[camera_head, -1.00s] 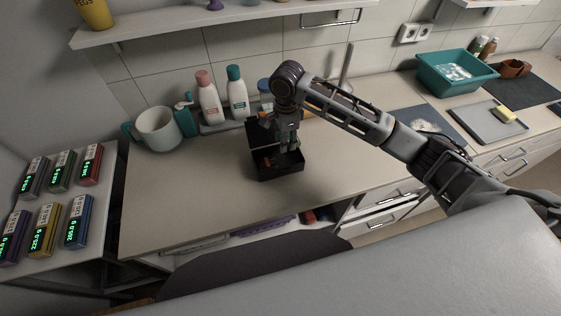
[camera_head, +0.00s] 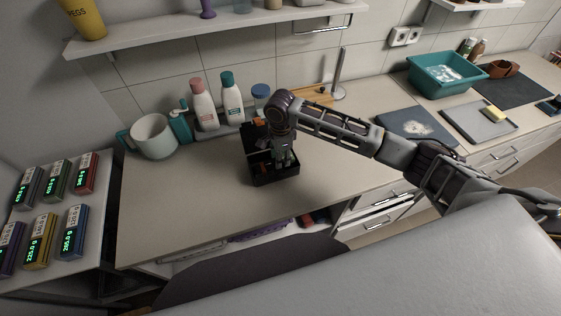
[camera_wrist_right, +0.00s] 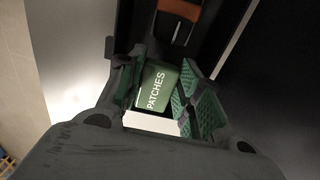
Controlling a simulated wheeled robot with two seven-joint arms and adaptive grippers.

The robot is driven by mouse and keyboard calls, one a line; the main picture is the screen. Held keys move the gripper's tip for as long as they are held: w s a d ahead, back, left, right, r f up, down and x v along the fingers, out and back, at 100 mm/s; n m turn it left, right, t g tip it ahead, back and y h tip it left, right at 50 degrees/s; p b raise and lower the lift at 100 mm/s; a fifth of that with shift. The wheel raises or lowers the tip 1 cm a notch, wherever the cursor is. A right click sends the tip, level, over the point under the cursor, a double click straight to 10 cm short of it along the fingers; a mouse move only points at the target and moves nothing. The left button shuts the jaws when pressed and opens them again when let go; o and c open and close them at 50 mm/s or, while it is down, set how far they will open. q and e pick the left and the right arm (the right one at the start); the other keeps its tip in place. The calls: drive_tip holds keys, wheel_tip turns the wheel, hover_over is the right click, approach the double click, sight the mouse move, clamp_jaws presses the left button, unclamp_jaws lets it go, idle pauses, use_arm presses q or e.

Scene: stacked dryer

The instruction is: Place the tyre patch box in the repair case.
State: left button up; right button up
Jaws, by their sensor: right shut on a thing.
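The repair case (camera_head: 262,180) is a small black open box on the counter, with its dark lid raised at the back. My right gripper (camera_head: 285,161) points down into the right part of the case. In the right wrist view my gripper (camera_wrist_right: 160,92) is shut on the tyre patch box (camera_wrist_right: 158,86), a green box with a white side and the word PATCHES. An orange-handled tool (camera_wrist_right: 180,10) lies in the case beyond the box. In the head view the patch box is hidden by the gripper. I cannot tell whether it touches the case floor. My left gripper is out of view.
Behind the case stand two white bottles (camera_head: 204,105), a blue-capped jar (camera_head: 261,98) and a grey-teal mug (camera_head: 153,137). Labelled boxes (camera_head: 40,240) sit at the left. A teal basin (camera_head: 440,75) stands at the right. The counter left of the case is clear.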

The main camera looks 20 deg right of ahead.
drive_tip(key=shift+f, duration=1.6)
drive_tip(key=shift+f, duration=0.1)
drive_tip(key=o, duration=0.6)
drive_tip(key=shift+c, duration=0.2)
wheel_tip(320, 180, up, 12)
drive_tip(key=b, duration=0.1)
